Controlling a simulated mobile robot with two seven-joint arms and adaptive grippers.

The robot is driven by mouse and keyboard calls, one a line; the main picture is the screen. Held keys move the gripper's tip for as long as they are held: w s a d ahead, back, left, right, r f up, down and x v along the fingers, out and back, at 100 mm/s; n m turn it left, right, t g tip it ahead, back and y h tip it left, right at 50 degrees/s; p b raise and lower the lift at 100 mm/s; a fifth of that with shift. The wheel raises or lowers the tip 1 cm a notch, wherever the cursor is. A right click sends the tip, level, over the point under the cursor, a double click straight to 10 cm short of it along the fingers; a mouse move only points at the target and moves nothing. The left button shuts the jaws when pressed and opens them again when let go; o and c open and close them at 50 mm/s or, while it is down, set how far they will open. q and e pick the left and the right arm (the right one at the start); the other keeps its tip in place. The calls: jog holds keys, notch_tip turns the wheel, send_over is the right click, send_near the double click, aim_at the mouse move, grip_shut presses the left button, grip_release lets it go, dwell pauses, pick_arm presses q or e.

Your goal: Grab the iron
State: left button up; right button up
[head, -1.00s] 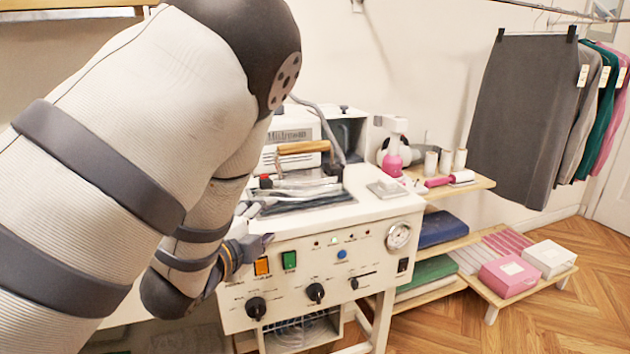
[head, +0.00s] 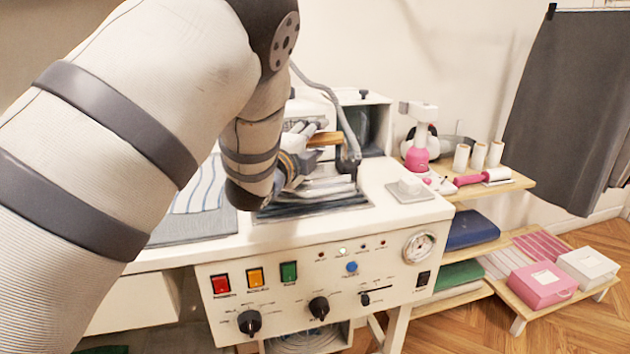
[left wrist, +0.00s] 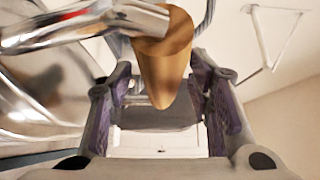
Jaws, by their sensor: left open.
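The iron (head: 322,185) stands on a dark plate on top of the white ironing station. It has a shiny metal body and a wooden handle (head: 328,138). My left gripper (head: 305,147) is at the left end of the handle, partly hidden by my forearm, which also covers the iron's left part. In the left wrist view, the handle (left wrist: 165,65) appears end-on between the open fingers (left wrist: 162,78), with visible gaps on both sides. The iron's metal body (left wrist: 45,95) fills the left of that view. My right gripper is not in view.
A grey hose (head: 342,125) rises behind the iron. A striped cloth (head: 195,198) lies left of it on the station. Beyond, a shelf (head: 508,187) holds thread spools and a pink-based device.

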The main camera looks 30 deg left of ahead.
pick_arm(q)
grip_shut()
jog(key=shift+w+r, duration=0.15)
jog(key=shift+r, duration=0.2)
